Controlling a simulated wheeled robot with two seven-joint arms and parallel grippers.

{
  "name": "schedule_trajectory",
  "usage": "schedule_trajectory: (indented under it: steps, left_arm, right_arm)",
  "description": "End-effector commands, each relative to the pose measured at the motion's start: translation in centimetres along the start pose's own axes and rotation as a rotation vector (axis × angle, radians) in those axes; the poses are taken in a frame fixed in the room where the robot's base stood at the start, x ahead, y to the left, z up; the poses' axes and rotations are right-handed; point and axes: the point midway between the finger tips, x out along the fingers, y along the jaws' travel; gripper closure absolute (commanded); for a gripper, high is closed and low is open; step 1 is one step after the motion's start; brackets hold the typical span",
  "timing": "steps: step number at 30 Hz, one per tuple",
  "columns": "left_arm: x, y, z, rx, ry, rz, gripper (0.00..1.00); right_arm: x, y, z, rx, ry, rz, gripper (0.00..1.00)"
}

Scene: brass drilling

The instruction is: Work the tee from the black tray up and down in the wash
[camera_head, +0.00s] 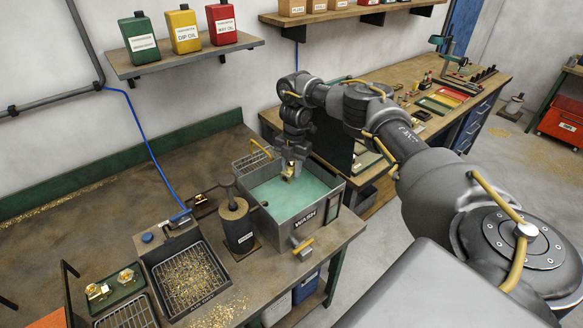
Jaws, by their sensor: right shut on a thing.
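The wash (263,198) is a grey open tank with a "WASH" label and pale green liquid inside, on the bench at the centre. My right gripper (290,170) points down over the tank and is shut on the brass tee (289,179). The tee is small and gold, at or just above the liquid; I cannot tell whether it touches it. A dark tray (203,204) with a small brass piece lies left of the tank. My left gripper is not in view.
A dark cylinder (236,226) stands close to the tank's left. A wire basket (250,163) sits at the tank's back left edge. A chip tray (187,281) with brass swarf and a green tray (117,287) with brass fittings lie front left. A shelf (185,57) holds oil cans.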

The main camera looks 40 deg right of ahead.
Motion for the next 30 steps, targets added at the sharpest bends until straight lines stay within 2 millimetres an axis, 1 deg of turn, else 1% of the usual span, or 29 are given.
schedule_trajectory:
  steps: [16,30]
  left_arm:
    - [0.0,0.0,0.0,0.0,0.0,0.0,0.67]
    - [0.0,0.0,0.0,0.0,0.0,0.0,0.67]
  right_arm:
    - [-0.2,0.1,0.0,0.0,0.0,0.002,1.0]
    - [-3.6,0.1,-0.4,-0.002,-0.002,0.003,1.0]
